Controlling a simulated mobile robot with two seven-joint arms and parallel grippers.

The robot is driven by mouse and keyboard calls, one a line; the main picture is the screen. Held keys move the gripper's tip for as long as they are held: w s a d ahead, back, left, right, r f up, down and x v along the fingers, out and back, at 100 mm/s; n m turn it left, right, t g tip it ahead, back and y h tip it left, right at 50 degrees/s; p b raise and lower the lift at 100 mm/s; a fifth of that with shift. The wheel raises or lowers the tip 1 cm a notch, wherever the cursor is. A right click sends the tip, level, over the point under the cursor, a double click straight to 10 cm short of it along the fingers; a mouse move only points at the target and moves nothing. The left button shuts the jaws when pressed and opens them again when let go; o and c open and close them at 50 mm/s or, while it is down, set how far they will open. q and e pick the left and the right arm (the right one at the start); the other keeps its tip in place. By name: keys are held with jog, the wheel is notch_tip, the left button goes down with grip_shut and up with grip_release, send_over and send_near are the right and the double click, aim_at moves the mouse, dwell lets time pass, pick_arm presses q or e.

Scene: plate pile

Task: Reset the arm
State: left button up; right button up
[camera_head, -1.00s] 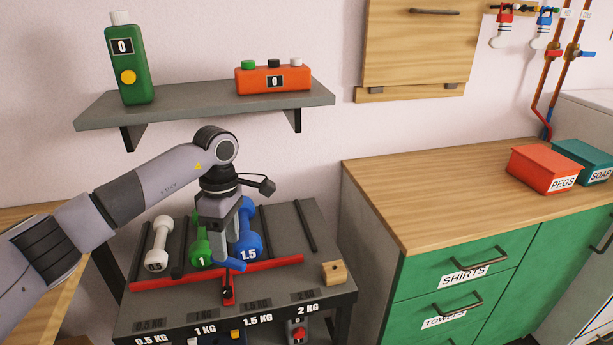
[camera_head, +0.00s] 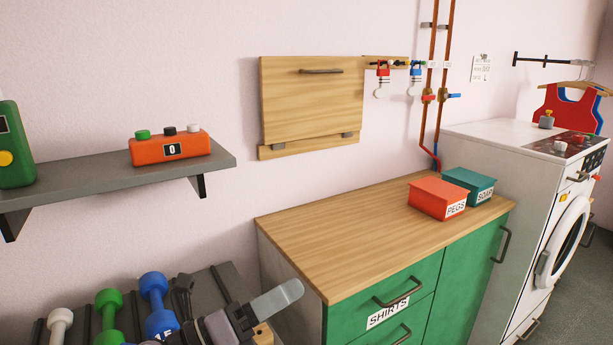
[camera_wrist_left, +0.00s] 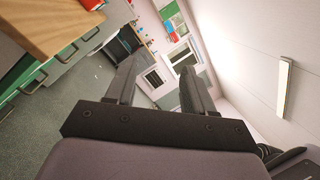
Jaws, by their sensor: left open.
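My left gripper (camera_head: 270,303) is at the bottom of the head view, in front of the weight rack's right end, with a grey finger pointing right toward the drawer cabinet. In the left wrist view my left gripper (camera_wrist_left: 160,66) has its two dark fingers apart with nothing between them. A white dumbbell (camera_head: 60,322), a green dumbbell (camera_head: 109,305) and a blue dumbbell (camera_head: 155,290) stand on the grey rack (camera_head: 212,290), clear of the gripper. Their lower parts are cut off or hidden. My right gripper is not in view.
The green cabinet (camera_head: 462,270) with a wooden top stands close to the right of my left gripper. A red pegs box (camera_head: 432,198) and a teal soap box (camera_head: 472,182) sit at its back right. A washing machine (camera_head: 515,150) stands beyond. The front of the wooden top is clear.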

pick_arm(q)
jog(key=s+a+f+n+t+y, duration=0.1)
jog(key=a+f+n+t+y, duration=0.25)
jog(key=a+n+y, duration=0.7)
jog(key=a+f+n+t+y, duration=0.35)
jog(key=n+y, duration=0.25)
jog(key=n, duration=1)
jog(key=s+a+f+n+g+y, duration=0.2)
jog(key=s+a+f+n+g, duration=0.35)
jog(key=s+f, duration=0.35)
jog(key=s+f+n+g, duration=0.2)
jog(key=s+f+g, duration=0.15)
jog(key=s, duration=0.35)
jog(key=s+f+n+g, duration=0.25)
jog(key=s+g, duration=0.25)
jog(key=s, duration=0.3)
jog(key=w+d+f+t+h+p, duration=0.1)
jog(key=w+d+f+t+h, duration=0.2)
jog(key=w+f+t, duration=0.3)
jog(key=shift+w+f+t, duration=0.3)
jog(key=shift+f+t, duration=0.3)
jog(key=shift+f, duration=0.65)
